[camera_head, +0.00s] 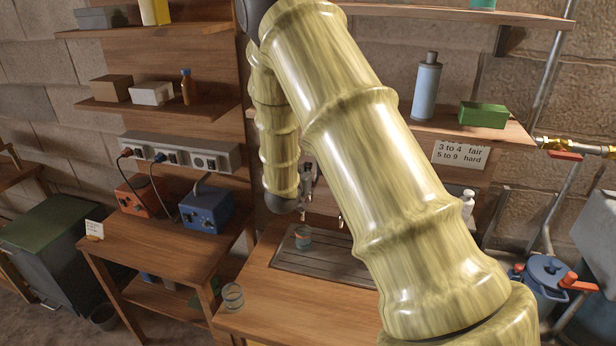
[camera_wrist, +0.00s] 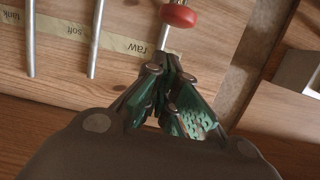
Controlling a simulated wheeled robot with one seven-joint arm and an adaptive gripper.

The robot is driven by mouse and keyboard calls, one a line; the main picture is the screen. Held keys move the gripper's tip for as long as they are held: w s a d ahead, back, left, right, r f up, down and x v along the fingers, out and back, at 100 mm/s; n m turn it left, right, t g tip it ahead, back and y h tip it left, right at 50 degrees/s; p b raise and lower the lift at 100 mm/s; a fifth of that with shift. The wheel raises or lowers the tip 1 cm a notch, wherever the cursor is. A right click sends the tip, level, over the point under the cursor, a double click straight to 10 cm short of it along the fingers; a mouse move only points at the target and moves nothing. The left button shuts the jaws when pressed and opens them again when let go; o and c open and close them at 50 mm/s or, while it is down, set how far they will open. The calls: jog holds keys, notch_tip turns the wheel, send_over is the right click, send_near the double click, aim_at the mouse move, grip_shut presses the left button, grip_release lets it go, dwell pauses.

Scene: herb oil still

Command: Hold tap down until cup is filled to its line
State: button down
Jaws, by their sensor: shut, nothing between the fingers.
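The raw tap's red knob (camera_wrist: 180,15) shows at the top of the wrist view, with its thin metal stem by the "raw" label (camera_wrist: 147,47). My gripper (camera_wrist: 172,60) is shut and empty, its green-padded fingers together just below the knob and stem in the picture. I cannot tell whether the fingertips touch the tap. In the head view, a small clear cup (camera_head: 303,238) stands upright on the grooved drip tray (camera_head: 325,265), below my gripper (camera_head: 307,182). Its fill line and water level are too small to read. My arm hides part of the tap area.
Two other spouts (camera_wrist: 96,40) (camera_wrist: 30,40) stand beside the raw one. A banded glass (camera_head: 232,297) sits at the bench's left edge. A side table holds an orange box (camera_head: 143,194) and a blue box (camera_head: 207,208). A blue pot (camera_head: 545,278) stands at right.

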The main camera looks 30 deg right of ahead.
jog(key=b+v, duration=0.3)
jog(key=v, duration=0.5)
